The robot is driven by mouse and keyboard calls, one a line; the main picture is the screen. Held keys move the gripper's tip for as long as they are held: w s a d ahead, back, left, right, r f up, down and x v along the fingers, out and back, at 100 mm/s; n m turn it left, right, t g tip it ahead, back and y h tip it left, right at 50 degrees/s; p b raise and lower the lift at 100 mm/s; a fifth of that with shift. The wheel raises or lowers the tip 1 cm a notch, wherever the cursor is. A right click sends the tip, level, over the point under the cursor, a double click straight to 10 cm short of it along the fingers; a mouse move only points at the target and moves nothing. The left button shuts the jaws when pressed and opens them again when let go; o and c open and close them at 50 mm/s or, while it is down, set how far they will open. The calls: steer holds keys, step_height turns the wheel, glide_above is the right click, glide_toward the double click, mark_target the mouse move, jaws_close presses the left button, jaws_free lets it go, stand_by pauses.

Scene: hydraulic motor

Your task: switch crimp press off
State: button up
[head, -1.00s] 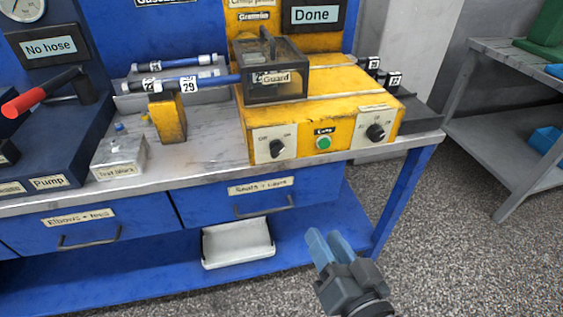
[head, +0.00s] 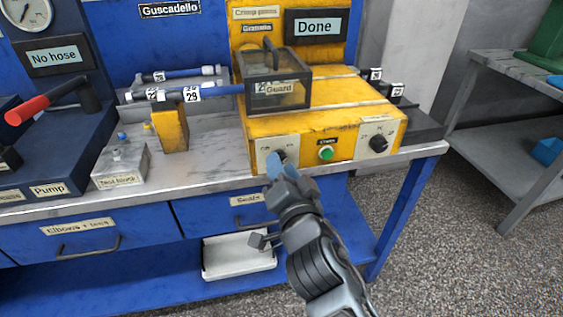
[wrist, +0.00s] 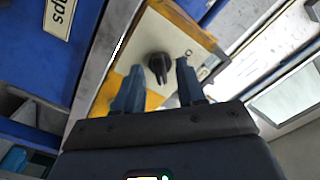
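The yellow crimp press (head: 330,130) stands on the bench, its display (head: 316,27) reading "Done". Its front carries a dark rotary knob (head: 281,155) on a pale off/on plate at the left, a green button (head: 326,153) in the middle and another knob (head: 378,143) at the right. My gripper (head: 275,168) is right in front of the left knob and partly covers its plate. In the wrist view the open gripper (wrist: 159,78) has its blue fingers on either side of the black knob (wrist: 158,62), with gaps visible; contact cannot be told.
A yellow block (head: 170,130) and a metal test block (head: 120,163) stand to the left. Drawers (head: 85,235) lie below the bench edge, with a white tray (head: 225,270) underneath.

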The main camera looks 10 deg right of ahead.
steer(key=shift+w, duration=0.65)
jaws_close()
